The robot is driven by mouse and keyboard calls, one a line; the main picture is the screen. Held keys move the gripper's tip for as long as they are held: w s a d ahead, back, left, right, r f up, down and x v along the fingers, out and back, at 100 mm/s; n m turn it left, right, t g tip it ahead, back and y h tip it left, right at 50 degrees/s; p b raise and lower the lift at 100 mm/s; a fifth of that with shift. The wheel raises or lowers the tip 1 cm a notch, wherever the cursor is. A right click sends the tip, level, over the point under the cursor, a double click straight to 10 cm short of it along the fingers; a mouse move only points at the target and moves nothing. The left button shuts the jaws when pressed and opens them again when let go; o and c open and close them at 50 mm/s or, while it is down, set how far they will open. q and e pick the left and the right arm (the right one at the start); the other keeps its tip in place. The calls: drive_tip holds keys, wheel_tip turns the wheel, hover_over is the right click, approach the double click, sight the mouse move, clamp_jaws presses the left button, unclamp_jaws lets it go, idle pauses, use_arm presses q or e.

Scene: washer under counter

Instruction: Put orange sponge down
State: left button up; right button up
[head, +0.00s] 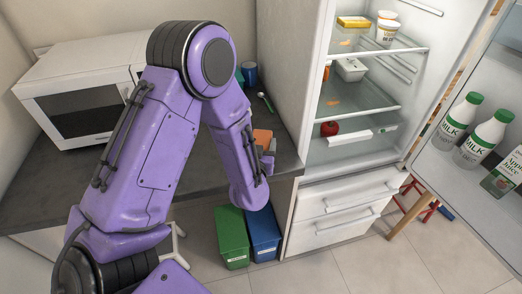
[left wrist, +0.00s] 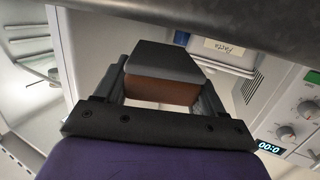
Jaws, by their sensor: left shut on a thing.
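The orange sponge (left wrist: 160,92) shows in the left wrist view as a block with a dark grey face and an orange-brown side. My left gripper (left wrist: 162,84) is shut on it, with one finger on each side. In the head view, an orange patch of the sponge (head: 262,136) shows just beyond my left forearm, over the right end of the dark counter (head: 55,185). My forearm hides most of the left gripper there. I cannot tell whether the sponge touches the counter. My right gripper is not in view.
A white microwave (head: 75,58) stands on the counter at the left. A blue mug (head: 250,74) and a spoon (head: 266,102) lie beyond my arm. The open fridge (head: 345,160) borders the counter's right side. Green (head: 231,235) and blue (head: 264,235) bins stand on the floor below.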

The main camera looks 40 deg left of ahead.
use_arm(q)
wheel_tip(320, 180, down, 2)
drive_tip(key=shift+f+p, duration=0.25)
drive_tip(key=shift+p, duration=0.1)
drive_tip(key=shift+f, duration=0.2)
drive_tip(key=shift+d+f, duration=0.1)
drive_tip(key=o, duration=1)
drive_tip(key=shift+c, duration=0.2)
